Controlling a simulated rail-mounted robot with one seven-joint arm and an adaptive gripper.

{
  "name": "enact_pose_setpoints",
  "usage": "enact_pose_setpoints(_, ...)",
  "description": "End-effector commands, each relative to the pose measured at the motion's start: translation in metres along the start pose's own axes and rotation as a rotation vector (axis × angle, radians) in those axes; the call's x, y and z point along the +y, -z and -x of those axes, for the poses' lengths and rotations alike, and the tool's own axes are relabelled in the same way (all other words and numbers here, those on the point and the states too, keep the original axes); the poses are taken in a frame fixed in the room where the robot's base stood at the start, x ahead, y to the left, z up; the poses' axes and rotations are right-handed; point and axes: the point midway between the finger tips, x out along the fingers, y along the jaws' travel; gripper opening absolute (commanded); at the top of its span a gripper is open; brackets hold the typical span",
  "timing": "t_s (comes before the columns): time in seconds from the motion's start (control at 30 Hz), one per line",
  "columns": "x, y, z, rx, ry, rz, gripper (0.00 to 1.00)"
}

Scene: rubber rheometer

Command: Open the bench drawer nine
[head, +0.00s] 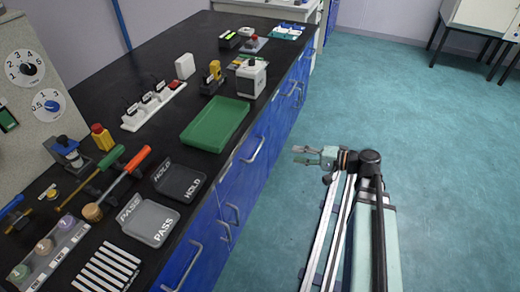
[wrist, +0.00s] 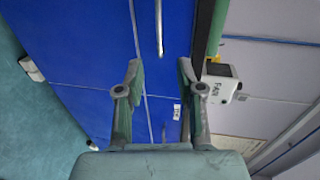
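The bench has blue drawer and door fronts (head: 233,182) with silver bar handles along its side. One long handle (head: 254,150) sits level with the green tray, and another (head: 187,270) is nearer the front. In the wrist view a handle (wrist: 159,28) lies ahead between and beyond my fingertips, on a blue front (wrist: 85,30). A small white label (wrist: 177,112) shows between my fingers, but its text is unreadable. I cannot tell which front is drawer nine. My gripper (head: 303,155) is open and empty, apart from the bench side. The fronts in view look closed.
The black benchtop holds a green tray (head: 215,122), HOLD (head: 180,180) and PASS (head: 150,221) trays, and a white device (head: 251,78) near the edge. The teal floor (head: 395,100) right of the bench is clear. A cabinet (head: 483,25) stands far right.

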Motion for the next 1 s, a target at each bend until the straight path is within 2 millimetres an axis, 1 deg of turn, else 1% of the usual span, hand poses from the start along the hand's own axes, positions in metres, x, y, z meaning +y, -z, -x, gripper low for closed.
enact_pose_setpoints(0.6,0.001,0.000,-0.117,-0.003,-0.002,-0.001,0.37)
enact_pose_setpoints(0.8,0.001,0.001,-0.144,-0.001,-0.002,-0.002,0.37)
enact_pose_setpoints(1.0,0.001,0.000,-0.156,0.001,-0.002,-0.002,0.37)
